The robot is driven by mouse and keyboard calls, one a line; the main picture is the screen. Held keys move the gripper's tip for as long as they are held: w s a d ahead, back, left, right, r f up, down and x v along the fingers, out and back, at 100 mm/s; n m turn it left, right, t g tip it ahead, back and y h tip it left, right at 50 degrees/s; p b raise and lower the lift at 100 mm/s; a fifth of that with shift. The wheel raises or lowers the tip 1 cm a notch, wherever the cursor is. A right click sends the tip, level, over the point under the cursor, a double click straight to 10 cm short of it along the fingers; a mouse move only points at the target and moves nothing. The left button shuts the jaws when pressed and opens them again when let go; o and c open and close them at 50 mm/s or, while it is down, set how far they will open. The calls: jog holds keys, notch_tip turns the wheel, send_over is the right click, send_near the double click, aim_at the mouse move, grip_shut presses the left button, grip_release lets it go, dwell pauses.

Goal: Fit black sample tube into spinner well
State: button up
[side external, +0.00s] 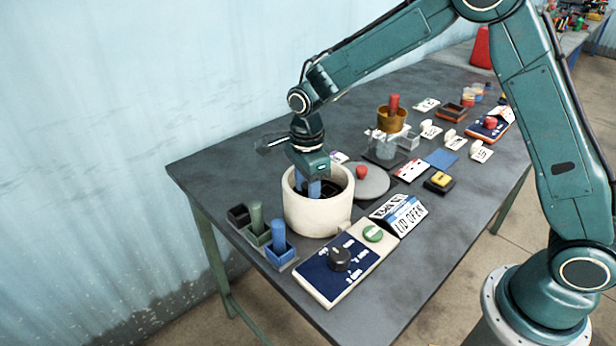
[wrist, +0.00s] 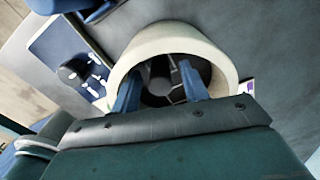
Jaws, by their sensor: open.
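The spinner is a cream round pot (side external: 318,216) with dark wells inside; its rim also shows in the wrist view (wrist: 222,62). My gripper (side external: 308,188) points down into it, its two blue fingers apart and below the rim level. In the wrist view, a dark upright cylinder, seemingly the black sample tube (wrist: 160,75), stands between the spread fingers (wrist: 160,88). I cannot tell whether it is fully down in a well. The tube rack's black slot (side external: 239,215) looks empty. A green tube (side external: 257,218) and a blue tube (side external: 279,236) stand in their matching slots.
A grey lid with a red knob (side external: 361,172) lies right of the pot. A "LID OPEN" sign (side external: 402,216), a green button (side external: 373,233) and a dial panel (side external: 325,275) are in front. Glassware, cards and small boxes fill the far table.

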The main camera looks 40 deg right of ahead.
notch_tip(320, 180, up, 11)
dwell(0.5)
dwell(0.5)
jog(key=s+d+r+n+t, duration=0.2)
jog(key=s+d+r+n, duration=0.1)
jog(key=s+r+n, duration=0.3)
jog(key=s+d+r+n+t, duration=0.1)
jog(key=s+d+r+n, duration=0.3)
jog(key=s, duration=0.4)
jog(key=s+d+f+n+t, duration=0.1)
jog(key=s+d+n+t, duration=0.1)
jog(key=s+n, duration=0.9)
jog(key=s, duration=0.2)
jog(key=shift+s+d+f+t, duration=0.15)
jog(key=shift+s+f+t, duration=0.15)
jog(key=shift+s+f, duration=0.1)
